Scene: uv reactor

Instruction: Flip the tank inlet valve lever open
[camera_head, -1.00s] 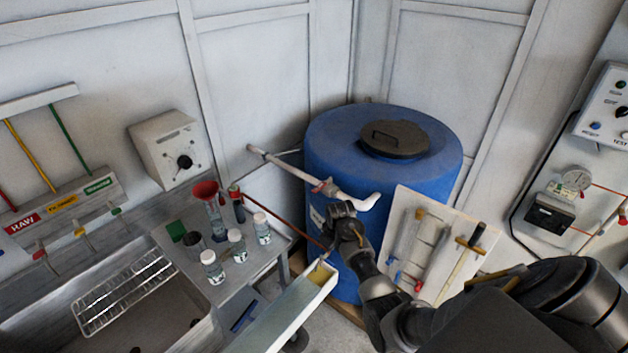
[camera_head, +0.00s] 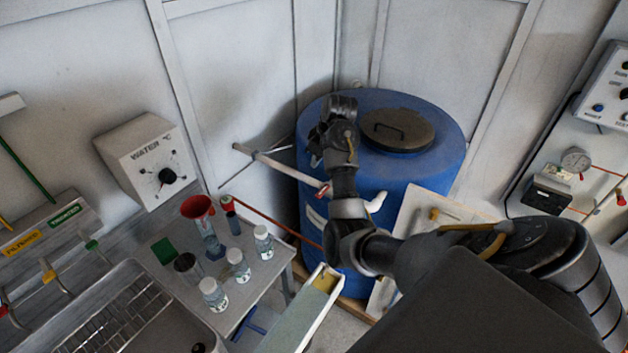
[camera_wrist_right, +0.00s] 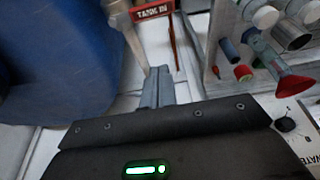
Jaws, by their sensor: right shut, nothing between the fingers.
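The white tank inlet pipe (camera_head: 265,161) runs from the wall to the blue tank (camera_head: 400,185). A small red part, apparently the valve lever (camera_head: 325,191), sits on the pipe beside my right forearm, which partly covers the pipe. In the right wrist view a red "TANK IN" tag (camera_wrist_right: 152,11) shows at the top edge, beyond the fingers. My right gripper (camera_head: 316,156) is above the pipe by the tank's left side. Its fingers (camera_wrist_right: 160,72) are shut and empty, apart from the tag. Whether the lever stands open or closed cannot be told. My left gripper is out of view.
A bench left of the tank holds several capped jars (camera_head: 238,264) and a red funnel (camera_head: 198,207). A white trough (camera_head: 305,310) and a leaning board (camera_head: 413,205) stand before the tank. A black lid (camera_head: 398,130) tops the tank.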

